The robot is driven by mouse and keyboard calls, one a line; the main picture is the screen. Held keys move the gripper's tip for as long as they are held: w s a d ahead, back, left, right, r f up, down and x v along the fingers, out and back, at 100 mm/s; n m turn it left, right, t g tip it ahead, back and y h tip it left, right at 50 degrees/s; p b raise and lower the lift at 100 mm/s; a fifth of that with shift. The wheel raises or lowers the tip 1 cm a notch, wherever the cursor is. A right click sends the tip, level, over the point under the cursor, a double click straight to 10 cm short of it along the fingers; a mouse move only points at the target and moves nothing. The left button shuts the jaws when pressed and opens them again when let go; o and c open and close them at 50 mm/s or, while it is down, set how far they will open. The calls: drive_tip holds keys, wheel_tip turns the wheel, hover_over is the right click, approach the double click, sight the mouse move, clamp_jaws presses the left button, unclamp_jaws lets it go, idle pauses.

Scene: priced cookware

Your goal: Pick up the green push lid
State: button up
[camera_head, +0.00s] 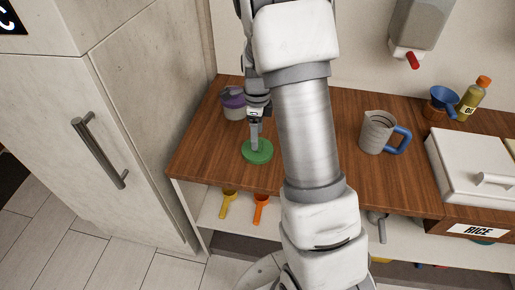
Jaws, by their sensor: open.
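The green push lid (257,153) lies flat on the brown wooden counter, near its front left part. It is round, with a grey upright piece above its middle. My gripper (254,142) points down right over the lid and is open. Its fingers look close to the lid's middle; I cannot tell whether they touch it or where the fingers end and the grey piece begins. My arm crosses the middle of the view and hides part of the counter to the right of the lid.
A purple-topped container (234,104) stands just behind and left of my gripper. To the right are a grey measuring jug (377,133) with a blue handle, a white bin (470,170) and an oil bottle (473,102). A tall cabinet (60,120) borders the counter's left.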

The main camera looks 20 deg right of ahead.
sight(264, 152)
wheel_tip(264, 152, down, 4)
drive_tip(key=shift+w+d+r, duration=0.1)
drive_tip(key=shift+w, duration=0.05)
clamp_jaws()
idle(0.3)
